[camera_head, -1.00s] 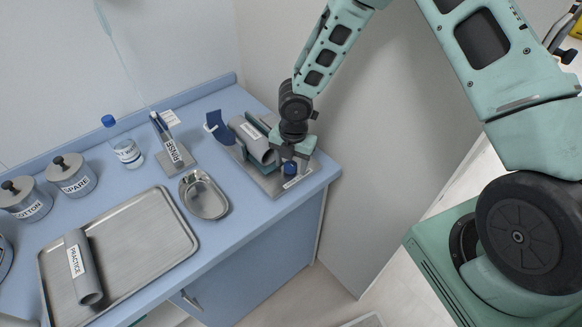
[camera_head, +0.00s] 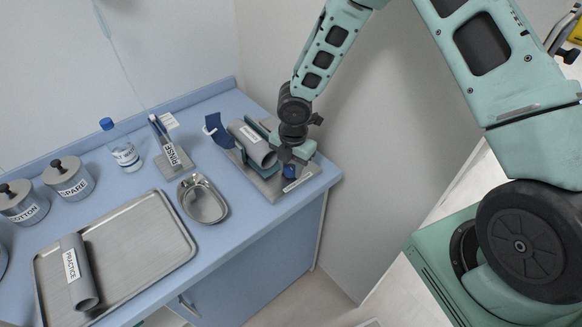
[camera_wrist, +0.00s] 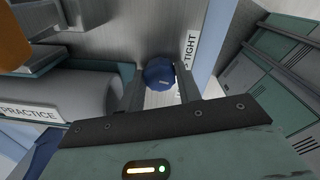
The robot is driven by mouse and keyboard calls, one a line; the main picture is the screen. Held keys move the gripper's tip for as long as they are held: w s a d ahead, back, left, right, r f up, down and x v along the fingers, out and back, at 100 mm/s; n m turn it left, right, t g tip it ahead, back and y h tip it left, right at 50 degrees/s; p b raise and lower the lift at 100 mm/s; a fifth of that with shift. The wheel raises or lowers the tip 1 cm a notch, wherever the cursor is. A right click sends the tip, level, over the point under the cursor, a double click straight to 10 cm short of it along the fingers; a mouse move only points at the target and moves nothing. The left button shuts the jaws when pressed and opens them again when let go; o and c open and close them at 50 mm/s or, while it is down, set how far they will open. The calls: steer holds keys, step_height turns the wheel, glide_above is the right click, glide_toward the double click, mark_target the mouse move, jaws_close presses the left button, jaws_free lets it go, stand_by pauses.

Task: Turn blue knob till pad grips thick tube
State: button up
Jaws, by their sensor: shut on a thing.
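The blue knob (camera_head: 289,171) sits at the front of a grey metal clamp fixture (camera_head: 262,186) on the counter's right end. My gripper (camera_wrist: 160,82) is shut on the knob, with one finger on each side of it in the wrist view. The thick grey tube (camera_head: 250,143) lies in the fixture, left of my gripper; its label reads PRACTICE in the wrist view (camera_wrist: 28,112). A plate marked TIGHT (camera_wrist: 188,50) lies beside the knob. The pad's contact with the tube is hidden; I cannot tell whether they touch.
A second grey tube labelled PRACTICE (camera_head: 81,272) lies on a metal tray (camera_head: 150,262). A kidney dish (camera_head: 203,200), a RINSE stand (camera_head: 172,150), a bottle (camera_head: 124,150) and two lidded jars stand to the left. A wall rises close at right.

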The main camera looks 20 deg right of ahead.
steer(key=m+b, duration=0.2)
steer(key=m, duration=0.2)
steer(key=shift+a+f, duration=0.1)
steer(key=shift+f, duration=0.05)
steer(key=m+b, duration=0.2)
steer(key=m, duration=0.3)
steer(key=shift+b, duration=0.3)
steer(key=m+b, duration=0.2)
steer(key=m, duration=0.2)
steer(key=shift+m+h, duration=0.3)
steer(key=shift+m+b, duration=0.6)
steer(key=shift+m, duration=1.7)
steer(key=o, duration=1)
